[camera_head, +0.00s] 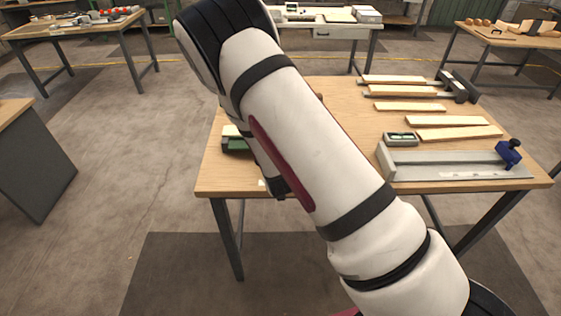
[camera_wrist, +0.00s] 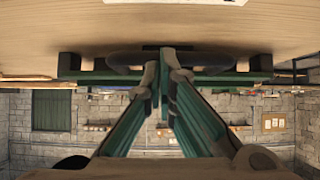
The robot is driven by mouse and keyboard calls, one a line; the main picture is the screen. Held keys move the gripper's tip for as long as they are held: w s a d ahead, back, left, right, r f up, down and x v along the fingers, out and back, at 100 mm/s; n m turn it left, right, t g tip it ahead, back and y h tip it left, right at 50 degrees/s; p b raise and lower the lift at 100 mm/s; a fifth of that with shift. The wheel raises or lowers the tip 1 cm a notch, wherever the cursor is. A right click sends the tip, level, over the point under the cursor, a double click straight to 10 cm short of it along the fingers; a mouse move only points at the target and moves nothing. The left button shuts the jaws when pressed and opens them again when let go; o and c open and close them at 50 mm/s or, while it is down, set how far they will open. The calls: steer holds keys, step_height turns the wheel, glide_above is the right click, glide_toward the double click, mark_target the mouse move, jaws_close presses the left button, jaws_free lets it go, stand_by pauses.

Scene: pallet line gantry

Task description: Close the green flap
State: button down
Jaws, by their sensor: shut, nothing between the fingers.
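A dark green part (camera_head: 236,144) shows at the left front of the wooden table, with a pale strip behind it; my arm hides its right side. In the wrist view, a long green bar (camera_wrist: 105,77) with dark fittings runs crosswise by the wooden surface; it appears to be the green flap's edge, but I cannot tell how far open it stands. My gripper (camera_wrist: 167,52) is shut and empty, its fingertips in front of the middle of the bar. I cannot tell whether they touch it. The gripper is hidden in the head view.
The table (camera_head: 350,185) also bears several light wooden slats (camera_head: 460,122), a grey metal fixture (camera_head: 450,168) with a blue knob (camera_head: 508,152), and a small level-like block (camera_head: 401,139). Other benches stand behind and left.

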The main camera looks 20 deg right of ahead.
steer(key=shift+f, duration=0.4)
steer(key=shift+f, duration=0.15)
stand_by(0.4)
